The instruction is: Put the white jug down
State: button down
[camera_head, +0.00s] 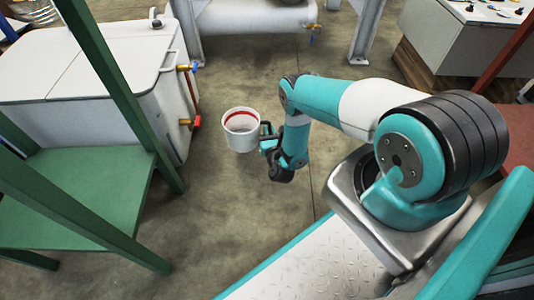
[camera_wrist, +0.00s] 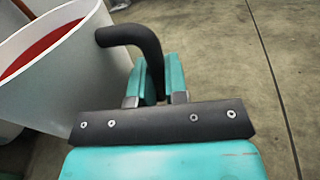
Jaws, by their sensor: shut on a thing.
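The white jug (camera_head: 241,133) is a bucket-like vessel with a red band or red contents inside its rim. It shows in the head view over the concrete floor, left of my arm, and looks about upright. In the wrist view the jug (camera_wrist: 75,80) fills the left side, with its black curved handle (camera_wrist: 130,35) pointing toward me. My gripper (camera_head: 268,141) is at the right side of the jug. Its teal fingers (camera_wrist: 161,77) are shut on the handle. I cannot tell whether the jug's base touches the floor; its underside is hidden.
A white chest (camera_head: 95,75) with blue and red valves stands left of the jug. A green frame with a shelf (camera_head: 75,190) is at the lower left. A white machine on legs (camera_head: 255,17) stands behind. Bare floor (camera_head: 225,225) lies in front of the jug.

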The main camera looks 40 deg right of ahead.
notch_tip(320, 180, down, 9)
jog(key=b, duration=0.5)
jog(key=shift+r+b, duration=0.2)
jog(key=shift+b, duration=0.2)
jog(key=shift+r, duration=0.15)
jog(key=c, duration=1.1)
grip_release()
